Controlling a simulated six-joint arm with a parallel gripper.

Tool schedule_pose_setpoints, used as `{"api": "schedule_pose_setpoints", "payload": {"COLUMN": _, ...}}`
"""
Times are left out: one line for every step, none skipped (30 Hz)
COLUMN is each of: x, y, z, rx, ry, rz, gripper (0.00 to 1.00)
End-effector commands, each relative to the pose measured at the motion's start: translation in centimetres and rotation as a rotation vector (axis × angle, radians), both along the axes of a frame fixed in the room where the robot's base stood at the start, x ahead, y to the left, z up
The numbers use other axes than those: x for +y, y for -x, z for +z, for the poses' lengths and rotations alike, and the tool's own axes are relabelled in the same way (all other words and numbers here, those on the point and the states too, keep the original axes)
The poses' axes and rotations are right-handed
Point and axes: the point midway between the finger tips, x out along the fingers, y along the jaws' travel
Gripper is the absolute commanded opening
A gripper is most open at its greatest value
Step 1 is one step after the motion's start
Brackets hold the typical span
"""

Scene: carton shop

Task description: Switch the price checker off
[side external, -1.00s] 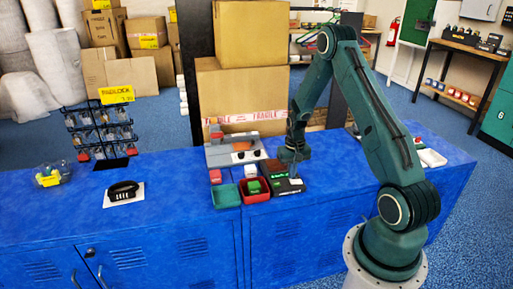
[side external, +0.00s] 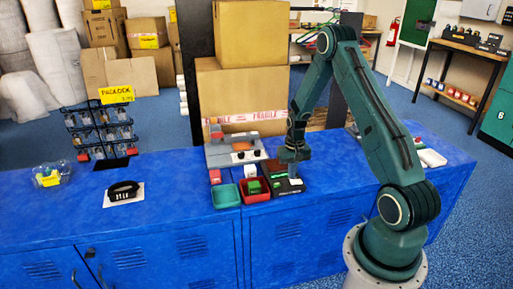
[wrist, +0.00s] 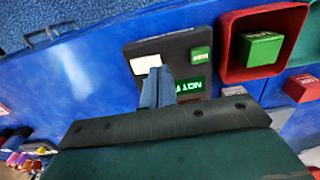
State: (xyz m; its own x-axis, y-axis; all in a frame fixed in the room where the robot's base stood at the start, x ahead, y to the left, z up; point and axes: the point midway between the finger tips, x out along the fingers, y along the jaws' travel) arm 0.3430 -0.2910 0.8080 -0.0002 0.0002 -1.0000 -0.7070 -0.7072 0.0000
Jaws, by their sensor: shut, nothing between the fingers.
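The price checker appears to be the dark box (side external: 284,190) on the blue counter under my gripper (side external: 295,179). In the wrist view the dark box (wrist: 176,47) carries a pale label (wrist: 145,63), a green button (wrist: 201,54) and a lit green display (wrist: 191,87) with lettering I cannot fully read. My gripper (wrist: 156,72) is shut and empty, its fingertips over the box beside the pale label. I cannot tell whether they touch it. The fingers and gripper body hide part of the box; no power switch can be made out.
A red tray (wrist: 226,60) holding a green block (wrist: 260,48) stands close beside the box. A teal tray (side external: 225,196) stands left of it. A grey-and-orange machine (side external: 236,151) and stacked cartons (side external: 240,95) stand behind.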

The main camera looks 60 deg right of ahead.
Motion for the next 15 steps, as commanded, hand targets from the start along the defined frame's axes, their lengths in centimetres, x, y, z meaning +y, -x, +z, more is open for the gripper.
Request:
{"api": "schedule_pose_setpoints", "payload": {"x": 0.0, "y": 0.0, "z": -0.05, "rx": 0.0, "ry": 0.0, "rz": 0.0, "gripper": 0.0}}
{"api": "schedule_pose_setpoints", "payload": {"x": 0.0, "y": 0.0, "z": -0.08, "rx": 0.0, "ry": 0.0, "rz": 0.0, "gripper": 0.0}}
{"api": "schedule_pose_setpoints", "payload": {"x": 0.0, "y": 0.0, "z": -0.12, "rx": 0.0, "ry": 0.0, "rz": 0.0, "gripper": 0.0}}
{"api": "schedule_pose_setpoints", "payload": {"x": 0.0, "y": 0.0, "z": -0.15, "rx": 0.0, "ry": 0.0, "rz": 0.0, "gripper": 0.0}}
{"api": "schedule_pose_setpoints", "payload": {"x": 0.0, "y": 0.0, "z": -0.19, "rx": 0.0, "ry": 0.0, "rz": 0.0, "gripper": 0.0}}
{"api": "schedule_pose_setpoints", "payload": {"x": -0.01, "y": -0.01, "z": -0.23, "rx": 0.0, "ry": 0.0, "rz": 0.0, "gripper": 0.0}}
{"api": "schedule_pose_setpoints", "payload": {"x": -0.01, "y": -0.01, "z": -0.26, "rx": 0.0, "ry": 0.0, "rz": 0.0, "gripper": 0.0}}
{"api": "schedule_pose_setpoints", "payload": {"x": -0.01, "y": -0.01, "z": -0.29, "rx": 0.0, "ry": 0.0, "rz": 0.0, "gripper": 0.0}}
{"api": "schedule_pose_setpoints", "payload": {"x": -0.01, "y": -0.01, "z": -0.33, "rx": 0.0, "ry": 0.0, "rz": 0.0, "gripper": 0.0}}
{"api": "schedule_pose_setpoints", "payload": {"x": -0.01, "y": -0.01, "z": -0.36, "rx": 0.0, "ry": 0.0, "rz": 0.0, "gripper": 0.0}}
{"api": "schedule_pose_setpoints", "payload": {"x": -0.01, "y": -0.01, "z": -0.39, "rx": 0.0, "ry": 0.0, "rz": 0.0, "gripper": 0.0}}
{"api": "schedule_pose_setpoints", "payload": {"x": -0.01, "y": -0.01, "z": -0.43, "rx": 0.0, "ry": 0.0, "rz": 0.0, "gripper": 0.0}}
{"api": "schedule_pose_setpoints", "payload": {"x": -0.01, "y": -0.01, "z": -0.46, "rx": 0.0, "ry": 0.0, "rz": 0.0, "gripper": 0.0}}
{"api": "schedule_pose_setpoints", "payload": {"x": -0.01, "y": -0.01, "z": -0.49, "rx": 0.0, "ry": 0.0, "rz": 0.0, "gripper": 0.0}}
{"api": "schedule_pose_setpoints", "payload": {"x": -0.02, "y": -0.02, "z": -0.53, "rx": 0.0, "ry": 0.0, "rz": 0.0, "gripper": 0.0}}
